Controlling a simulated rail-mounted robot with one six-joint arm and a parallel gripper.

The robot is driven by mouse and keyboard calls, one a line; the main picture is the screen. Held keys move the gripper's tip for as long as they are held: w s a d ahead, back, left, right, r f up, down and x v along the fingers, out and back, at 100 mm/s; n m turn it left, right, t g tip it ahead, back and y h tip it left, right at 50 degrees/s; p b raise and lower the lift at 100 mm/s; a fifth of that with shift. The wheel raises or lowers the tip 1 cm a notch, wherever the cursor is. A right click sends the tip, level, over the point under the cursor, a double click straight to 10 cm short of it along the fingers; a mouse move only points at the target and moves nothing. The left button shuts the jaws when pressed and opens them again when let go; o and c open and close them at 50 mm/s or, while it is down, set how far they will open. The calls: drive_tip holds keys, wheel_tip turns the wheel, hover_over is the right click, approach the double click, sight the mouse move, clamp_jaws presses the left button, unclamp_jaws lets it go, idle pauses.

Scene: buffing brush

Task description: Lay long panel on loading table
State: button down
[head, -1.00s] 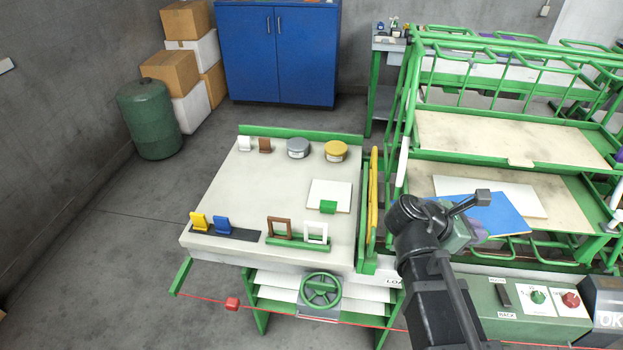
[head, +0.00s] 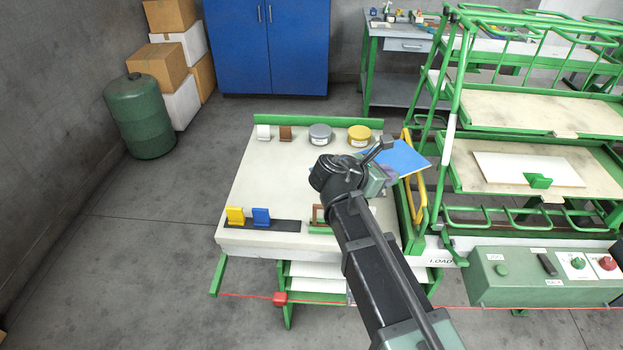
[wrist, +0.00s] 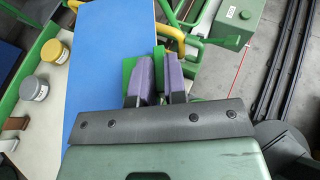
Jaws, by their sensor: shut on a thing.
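A blue panel (head: 408,157) hangs in my gripper (head: 389,174) above the right side of the loading table (head: 262,180). In the wrist view my gripper (wrist: 161,75) has its purple fingers closed at the panel's green grip (wrist: 130,72). The long blue panel (wrist: 108,62) stretches away beside the fingers, over the table's right edge. In the head view my arm hides part of the panel and the table's middle right, so I cannot tell its full height above the surface.
The table holds grey (head: 320,134) and yellow (head: 359,135) tins, and yellow (head: 235,215) and blue (head: 261,217) holders. A yellow rail (head: 421,190) edges its right side. A rack (head: 540,112) at right carries a white panel (head: 505,168). The table's left middle is clear.

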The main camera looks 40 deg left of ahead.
drive_tip(key=w+a+f+n+t+y+b, duration=0.1)
drive_tip(key=w+a+f+n+y, duration=0.15)
drive_tip(key=a, duration=0.75)
drive_tip(key=w+a+f+n+y+b, duration=0.1)
drive_tip(key=w+a+n+y, duration=0.25)
drive_tip(key=a, duration=0.65)
drive_tip(key=n+g+y, duration=0.1)
drive_tip(key=n+y, duration=0.5)
drive_tip(key=y, duration=0.1)
hover_over(298, 184)
wheel_tip(298, 184, down, 20)
drive_tip(key=b, duration=2.1)
drive_tip(key=shift+r, duration=0.3)
drive_tip(key=shift+f, duration=0.25)
drive_tip(key=c, duration=1.2)
unclamp_jaws()
drive_tip(key=shift+r, duration=0.1)
drive_tip(key=shift+o, duration=0.2)
